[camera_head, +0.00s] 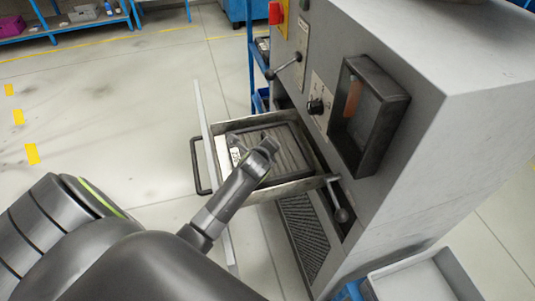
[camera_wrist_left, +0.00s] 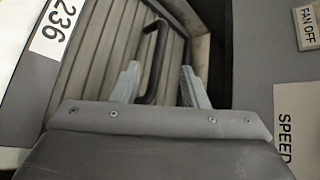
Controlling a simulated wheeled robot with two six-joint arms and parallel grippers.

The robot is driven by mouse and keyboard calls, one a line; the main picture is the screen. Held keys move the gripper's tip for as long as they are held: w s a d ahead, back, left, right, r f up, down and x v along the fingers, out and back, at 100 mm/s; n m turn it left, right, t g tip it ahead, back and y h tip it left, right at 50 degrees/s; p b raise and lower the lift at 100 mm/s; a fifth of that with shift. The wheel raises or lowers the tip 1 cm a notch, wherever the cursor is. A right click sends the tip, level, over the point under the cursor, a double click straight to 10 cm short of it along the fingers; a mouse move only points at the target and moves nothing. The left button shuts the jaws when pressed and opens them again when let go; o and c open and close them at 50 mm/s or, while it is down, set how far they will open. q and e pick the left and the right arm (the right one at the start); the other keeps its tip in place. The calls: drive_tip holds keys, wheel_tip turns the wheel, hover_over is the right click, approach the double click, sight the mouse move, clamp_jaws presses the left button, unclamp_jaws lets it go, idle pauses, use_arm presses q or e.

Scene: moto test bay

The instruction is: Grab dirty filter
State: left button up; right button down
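The filter (camera_head: 290,153) is a grey-brown pleated panel in a dark frame. It lies in the pulled-out drawer (camera_head: 325,182) of the grey machine. In the left wrist view the filter (camera_wrist_left: 103,55) shows its pleats, a black bar handle (camera_wrist_left: 154,58) and a white label with "236". My left gripper (camera_head: 266,143) is over the filter in the head view and covers part of it. In the left wrist view the left gripper (camera_wrist_left: 160,82) is open, with the handle between its fingers and gaps on both sides. My right gripper is not in view.
The grey machine (camera_head: 410,160) stands to the right, with a lever (camera_head: 284,67), a knob (camera_head: 316,106) and a dark-framed window. The drawer's black pull handle (camera_head: 197,165) is on its left side. A grey tray (camera_head: 420,278) is at lower right. Floor to the left is clear.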

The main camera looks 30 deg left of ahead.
use_arm(q)
drive_tip(key=shift+f+p+x, duration=0.25)
drive_tip(key=shift+p+x, duration=0.05)
drive_tip(key=shift+x, duration=2.35)
drive_tip(key=shift+s, duration=0.2)
drive_tip(key=shift+d, duration=0.1)
clamp_jaws()
drive_tip(key=shift+s+f, duration=0.25)
drive_tip(key=shift+w+r, duration=0.1)
drive_tip(key=shift+r, duration=0.05)
